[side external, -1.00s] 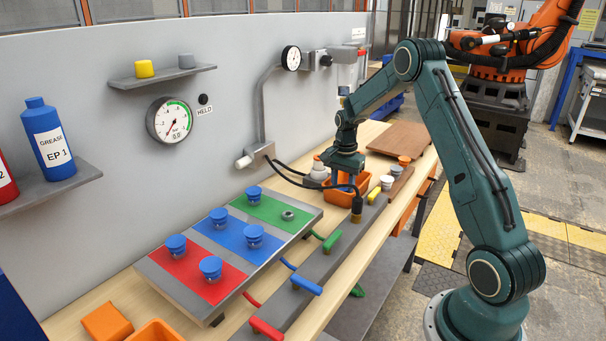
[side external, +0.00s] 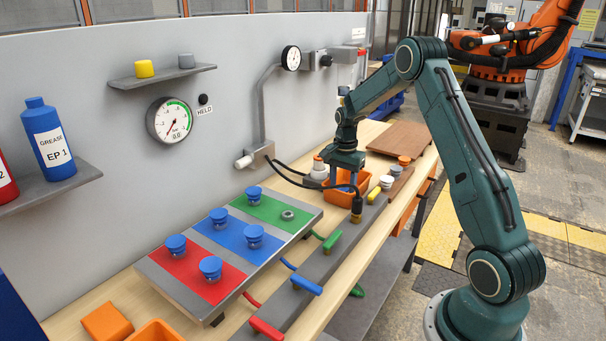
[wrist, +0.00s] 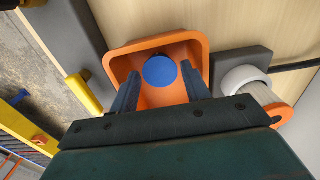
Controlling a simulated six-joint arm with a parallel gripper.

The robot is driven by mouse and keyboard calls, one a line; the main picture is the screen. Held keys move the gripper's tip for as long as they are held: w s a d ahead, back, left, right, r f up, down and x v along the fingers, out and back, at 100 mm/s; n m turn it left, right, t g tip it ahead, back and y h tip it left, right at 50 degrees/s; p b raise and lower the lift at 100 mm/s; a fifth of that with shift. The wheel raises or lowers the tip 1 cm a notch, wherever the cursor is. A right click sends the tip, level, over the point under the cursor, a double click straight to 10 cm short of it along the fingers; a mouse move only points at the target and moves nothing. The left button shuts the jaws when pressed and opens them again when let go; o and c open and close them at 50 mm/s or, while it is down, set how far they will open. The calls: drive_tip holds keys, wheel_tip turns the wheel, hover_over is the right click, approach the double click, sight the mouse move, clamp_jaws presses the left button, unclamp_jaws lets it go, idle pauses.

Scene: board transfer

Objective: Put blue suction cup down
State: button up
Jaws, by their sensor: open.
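A blue suction cup (wrist: 159,71) shows as a round blue disc inside an orange bin (wrist: 150,98) in the wrist view. My gripper (wrist: 160,72) is open, with one dark finger on each side of the disc and gaps visible between. How deep the cup sits is hard to tell. In the side view my gripper (side external: 347,178) is at the orange bin (side external: 338,197), and the cup there is hidden. Other blue suction cups stand on a board with red (side external: 190,279), blue (side external: 233,237) and green (side external: 267,209) strips; the green strip also bears a grey ring (side external: 288,215).
A grey rail with coloured handles (side external: 305,285) runs along the bench front. A yellow piece (side external: 374,194) and a white-topped piece (side external: 387,182) are right of the bin. A hose and wall fitting (side external: 262,150) are behind. A brown board (side external: 400,140) lies at the far end.

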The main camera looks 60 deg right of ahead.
sight(342, 189)
wheel_tip(342, 189, up, 11)
idle(0.5)
drive_tip(key=shift+r, duration=0.1)
idle(0.4)
drive_tip(key=s+a+r+n+t, duration=0.1)
drive_tip(key=s+a+r+n, duration=0.4)
drive_tip(key=a, duration=0.4)
drive_tip(key=s+a+r+n+t, duration=0.2)
drive_tip(key=s+a+r+n, duration=0.2)
drive_tip(key=a+r, duration=0.45)
drive_tip(key=s+a+f+n+t, duration=0.2)
drive_tip(key=s+a+n, duration=0.6)
drive_tip(key=s+a, duration=0.4)
drive_tip(key=s+f, duration=0.1)
drive_tip(key=s, duration=0.2)
drive_tip(key=shift+s+n+t, duration=0.3)
drive_tip(key=shift+n, duration=0.1)
